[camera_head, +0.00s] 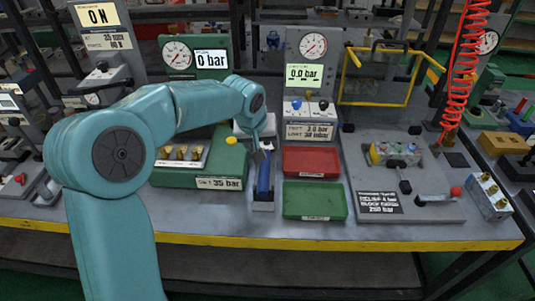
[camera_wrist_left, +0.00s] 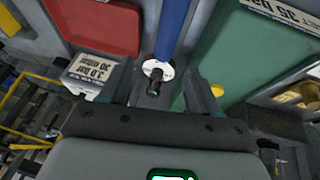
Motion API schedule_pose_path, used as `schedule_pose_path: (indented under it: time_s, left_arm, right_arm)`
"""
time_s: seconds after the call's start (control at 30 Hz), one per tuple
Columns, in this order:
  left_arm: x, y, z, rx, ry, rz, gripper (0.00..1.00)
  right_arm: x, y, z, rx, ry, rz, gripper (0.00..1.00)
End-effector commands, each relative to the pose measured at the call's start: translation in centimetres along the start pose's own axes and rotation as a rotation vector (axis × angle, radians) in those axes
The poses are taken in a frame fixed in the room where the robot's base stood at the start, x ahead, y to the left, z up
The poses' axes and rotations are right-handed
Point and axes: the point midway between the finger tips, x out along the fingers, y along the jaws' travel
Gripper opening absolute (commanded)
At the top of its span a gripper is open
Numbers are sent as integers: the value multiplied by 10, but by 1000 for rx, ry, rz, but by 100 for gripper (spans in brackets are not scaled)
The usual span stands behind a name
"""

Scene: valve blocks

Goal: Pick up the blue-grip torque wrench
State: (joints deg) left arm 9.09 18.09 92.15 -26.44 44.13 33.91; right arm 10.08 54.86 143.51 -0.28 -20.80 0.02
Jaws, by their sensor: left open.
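That end lies between the open fingers of the left gripper (camera_wrist_left: 160,82). I cannot tell whether a finger touches it. My right gripper is in neither view.
A red tray (camera_head: 310,162) and a green tray (camera_head: 315,200) lie just right of the holder. A green block (camera_head: 190,181) labelled 35 bar stands close on the left. Gauge panels (camera_head: 313,75) rise behind. The yellow-striped bench edge (camera_head: 300,243) is in front.

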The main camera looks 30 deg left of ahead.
Motion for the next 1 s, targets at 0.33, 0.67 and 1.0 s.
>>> schedule_pose_path:
  time_s: [0.33,0.67,1.0]
  left_arm:
    - [47,1,0,-1,-1,0,62]
    - [94,-4,-3,0,-1,0,62]
    - [98,-4,-3,0,0,1,42]
  right_arm:
    - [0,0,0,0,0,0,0]
    - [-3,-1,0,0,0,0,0]
    - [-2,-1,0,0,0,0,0]
